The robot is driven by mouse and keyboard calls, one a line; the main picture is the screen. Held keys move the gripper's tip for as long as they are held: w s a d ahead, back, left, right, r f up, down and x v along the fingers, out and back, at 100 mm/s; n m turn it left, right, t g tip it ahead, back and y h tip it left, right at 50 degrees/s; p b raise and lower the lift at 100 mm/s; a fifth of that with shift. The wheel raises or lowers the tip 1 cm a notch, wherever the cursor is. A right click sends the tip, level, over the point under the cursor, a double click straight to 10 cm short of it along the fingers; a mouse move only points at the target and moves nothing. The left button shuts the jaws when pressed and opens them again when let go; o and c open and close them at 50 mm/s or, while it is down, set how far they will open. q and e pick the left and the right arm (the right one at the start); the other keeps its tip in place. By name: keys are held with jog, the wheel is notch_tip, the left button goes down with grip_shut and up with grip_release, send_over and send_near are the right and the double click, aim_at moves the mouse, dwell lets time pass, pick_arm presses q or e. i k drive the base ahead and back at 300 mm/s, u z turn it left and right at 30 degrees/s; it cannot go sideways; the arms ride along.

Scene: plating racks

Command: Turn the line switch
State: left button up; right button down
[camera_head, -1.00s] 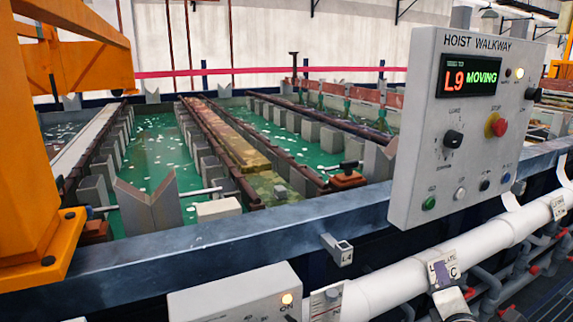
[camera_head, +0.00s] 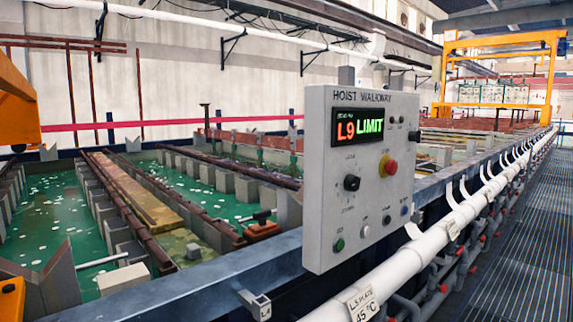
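The grey control box (camera_head: 325,215) headed HOIST WALKWAY stands at the middle of the head view. Its display (camera_head: 358,127) reads L9 LIMIT, with L9 in red and LIMIT in green. A black rotary switch (camera_head: 352,183) sits below the display at left. I cannot read its labels well enough to tell its setting. A red stop button (camera_head: 390,166) is to its right. A green button (camera_head: 339,245) and several small buttons run along the bottom. Neither of my grippers is in view.
Tanks of green liquid (camera_head: 50,215) lie behind a blue-grey rail (camera_head: 200,285) at left. A white pipe (camera_head: 400,265) runs along the front. A grated walkway (camera_head: 510,245) stretches clear at right. An orange gantry (camera_head: 500,45) stands far right, and another orange frame (camera_head: 18,115) at left.

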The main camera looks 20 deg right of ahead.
aim_at(414, 136)
jog(key=z, duration=1.05)
